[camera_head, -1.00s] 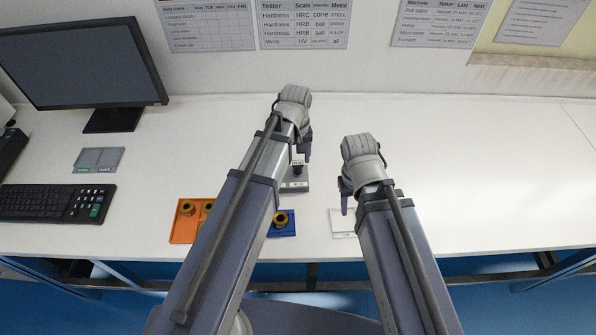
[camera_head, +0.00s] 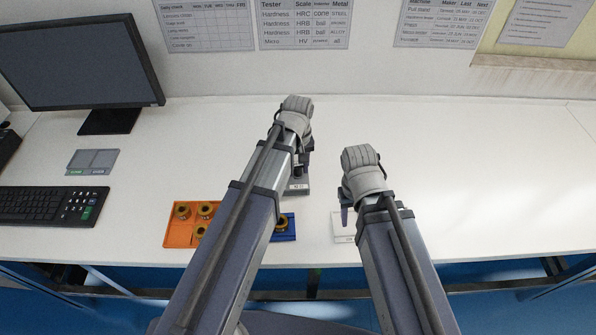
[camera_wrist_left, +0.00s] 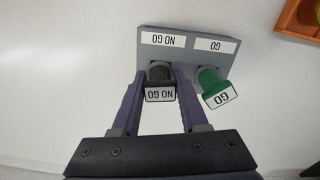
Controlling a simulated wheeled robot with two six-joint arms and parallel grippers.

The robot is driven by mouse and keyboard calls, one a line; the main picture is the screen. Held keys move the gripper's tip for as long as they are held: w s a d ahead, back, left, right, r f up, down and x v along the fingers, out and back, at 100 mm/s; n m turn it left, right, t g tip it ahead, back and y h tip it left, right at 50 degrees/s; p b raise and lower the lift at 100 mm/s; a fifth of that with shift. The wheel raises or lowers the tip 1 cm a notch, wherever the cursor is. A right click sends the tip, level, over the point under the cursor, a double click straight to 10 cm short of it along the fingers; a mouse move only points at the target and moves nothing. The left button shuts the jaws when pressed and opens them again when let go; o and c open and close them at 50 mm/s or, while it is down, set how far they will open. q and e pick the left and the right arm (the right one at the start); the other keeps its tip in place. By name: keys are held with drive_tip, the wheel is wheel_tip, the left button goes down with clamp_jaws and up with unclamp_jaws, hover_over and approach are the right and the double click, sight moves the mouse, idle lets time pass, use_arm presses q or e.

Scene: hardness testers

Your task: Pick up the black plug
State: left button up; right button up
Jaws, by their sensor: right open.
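The black plug (camera_wrist_left: 160,72), with a white NO GO tag, stands at the NO GO side of a grey block (camera_wrist_left: 190,45) in the left wrist view. My left gripper (camera_wrist_left: 160,78) has one finger on each side of this plug, with almost no gap showing; whether they press on it is unclear. A green plug (camera_wrist_left: 211,80) with a GO tag stands beside it, outside the fingers. In the head view my left wrist largely covers the plugs, and the block's front edge (camera_head: 298,188) shows below. My right gripper (camera_head: 346,207) is open and empty.
An orange tray (camera_head: 168,238) with several brass rings and a blue tray (camera_head: 291,236) with a ring lie near the front edge, partly behind my left arm. A white plate (camera_head: 342,237) lies below my right gripper. Keyboard and monitor stand left. The table's right side is clear.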

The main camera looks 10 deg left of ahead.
sight(298, 165)
use_arm(q)
clamp_jaws()
idle(0.3)
wheel_tip(298, 165, up, 10)
drive_tip(key=p, duration=1)
use_arm(e)
wheel_tip(298, 165, up, 10)
use_arm(q)
drive_tip(key=shift+f, duration=0.1)
use_arm(e)
drive_tip(key=shift+s+f, duration=0.1)
